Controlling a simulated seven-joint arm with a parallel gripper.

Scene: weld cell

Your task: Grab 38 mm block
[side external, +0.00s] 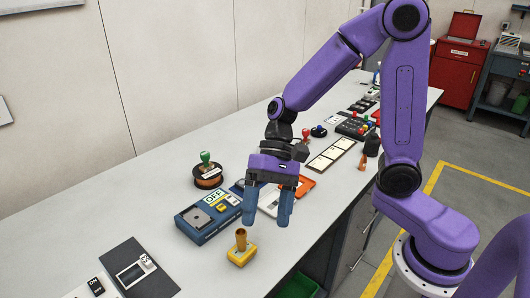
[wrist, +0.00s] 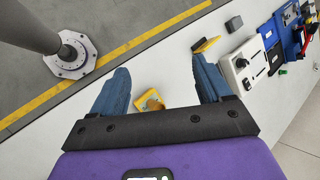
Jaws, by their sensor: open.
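No size label is readable, so I cannot tell for sure which piece is the 38 mm block. A dark grey cube-like block (wrist: 234,23) lies on the bench near the top of the wrist view, beyond the right fingertip. I cannot pick it out surely in the side view. A yellow block with a brass cylinder on it (side external: 241,255) stands near the bench's front edge; a similar yellow piece (wrist: 149,100) shows between my fingers in the wrist view. My gripper (side external: 265,222) points down above the bench, fingers apart and empty. In the wrist view my gripper (wrist: 160,85) is also open.
A blue box with a grey plate (side external: 207,217), a spool with a green-knobbed stamp (side external: 207,172) and a dark panel (side external: 138,270) lie around. A yellow wedge-like piece (wrist: 205,45) is by the right finger. The bench (side external: 60,230) has free room at left.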

